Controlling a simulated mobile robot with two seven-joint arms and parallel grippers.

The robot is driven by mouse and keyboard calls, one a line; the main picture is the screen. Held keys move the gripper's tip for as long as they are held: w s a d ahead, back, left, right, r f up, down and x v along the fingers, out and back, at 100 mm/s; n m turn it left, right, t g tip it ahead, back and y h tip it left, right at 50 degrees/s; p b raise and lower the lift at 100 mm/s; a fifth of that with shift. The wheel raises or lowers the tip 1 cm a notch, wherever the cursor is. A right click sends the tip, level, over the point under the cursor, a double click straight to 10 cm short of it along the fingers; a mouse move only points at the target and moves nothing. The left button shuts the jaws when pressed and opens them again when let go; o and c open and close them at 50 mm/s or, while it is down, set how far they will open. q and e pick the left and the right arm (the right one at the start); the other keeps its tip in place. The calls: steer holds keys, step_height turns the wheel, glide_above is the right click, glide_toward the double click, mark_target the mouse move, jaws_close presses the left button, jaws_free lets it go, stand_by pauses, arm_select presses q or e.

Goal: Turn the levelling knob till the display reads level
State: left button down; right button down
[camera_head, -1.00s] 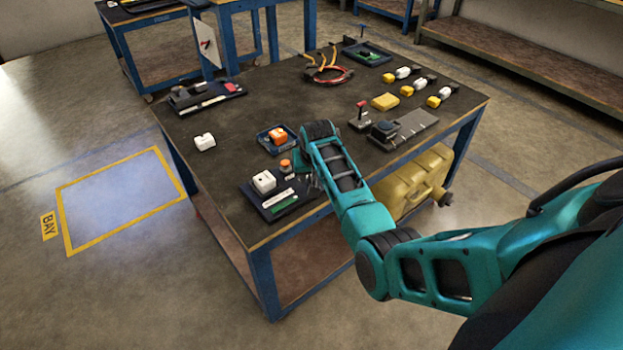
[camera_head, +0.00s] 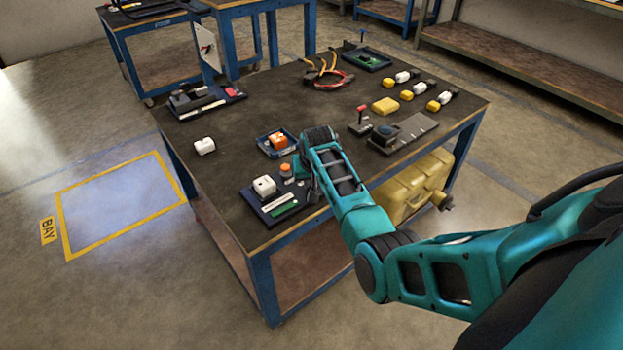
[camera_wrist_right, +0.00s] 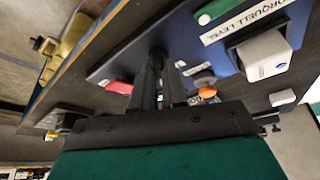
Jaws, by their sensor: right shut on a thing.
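The levelling unit is a dark blue panel (camera_head: 254,203) at the near edge of the bench, with a white block (camera_head: 264,186), a white label and a green display (camera_head: 284,210). In the right wrist view the panel (camera_wrist_right: 120,58) carries a "TORQUELL LEVEL" label (camera_wrist_right: 240,22), and part of the green display (camera_wrist_right: 216,9) shows. I cannot read the display. My right gripper (camera_wrist_right: 159,62) points at the panel and is shut on a small dark knob, mostly hidden between its fingers. In the head view my right arm hides part of the gripper. My left gripper is out of view.
An orange-capped bottle (camera_head: 285,170) stands close beside the gripper. Behind it is a blue tray (camera_head: 264,149) with an orange block. A white block (camera_head: 204,146) lies to the left. A yellow case (camera_head: 412,190) sits under the bench. The bench middle is clear.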

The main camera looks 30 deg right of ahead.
arm_select(q)
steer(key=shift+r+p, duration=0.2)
steer(key=shift+p, duration=0.1)
arm_select(e)
steer(key=shift+m, duration=0.3)
steer(key=shift+r+m, duration=0.1)
steer(key=shift+m, duration=0.2)
steer(key=shift+w+m+g+h+p, duration=0.1)
steer(key=shift+m+g+h+p, duration=0.25)
steer(key=shift+m, duration=0.25)
steer(key=shift+a+m+g+h, duration=0.1)
steer(key=shift+m+g+h, duration=0.3)
steer(key=shift+m, duration=1.1)
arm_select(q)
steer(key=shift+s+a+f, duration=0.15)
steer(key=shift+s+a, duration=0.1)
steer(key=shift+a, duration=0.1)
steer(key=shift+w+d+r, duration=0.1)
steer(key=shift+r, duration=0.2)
arm_select(e)
steer(key=shift+m+h, duration=0.25)
steer(key=shift+m, duration=0.15)
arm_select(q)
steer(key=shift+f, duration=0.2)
arm_select(e)
steer(key=c, duration=1.2)
jaws_free()
steer(key=shift+o, duration=0.2)
